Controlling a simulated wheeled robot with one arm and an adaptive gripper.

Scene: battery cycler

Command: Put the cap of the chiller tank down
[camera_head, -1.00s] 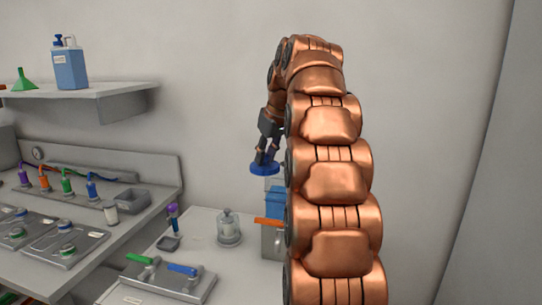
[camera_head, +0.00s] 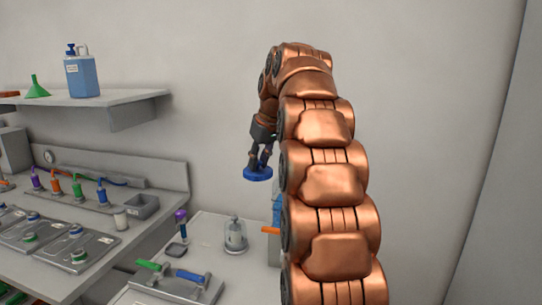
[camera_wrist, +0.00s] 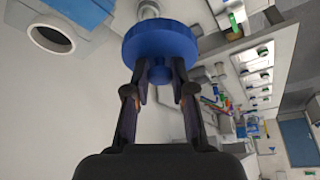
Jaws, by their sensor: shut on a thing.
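The blue round cap (camera_head: 258,174) is held in the air above the white lower table in the head view. My gripper (camera_head: 263,157) is shut on it from above. In the wrist view the cap (camera_wrist: 160,45) fills the space at the fingertips of my gripper (camera_wrist: 160,78), which pinch its central knob. The chiller tank (camera_head: 275,220) stands on the table to the right of the cap, mostly hidden behind my arm. In the wrist view the tank (camera_wrist: 85,10) shows at the upper left with its round opening (camera_wrist: 50,38) uncovered.
A clear glass jar (camera_head: 235,235) stands on the lower table (camera_head: 215,258), below and left of the cap. A tray with green and blue handles (camera_head: 175,290) lies in front, and a purple-topped tool (camera_head: 181,225) stands left. A shelf (camera_head: 120,105) is above the left bench.

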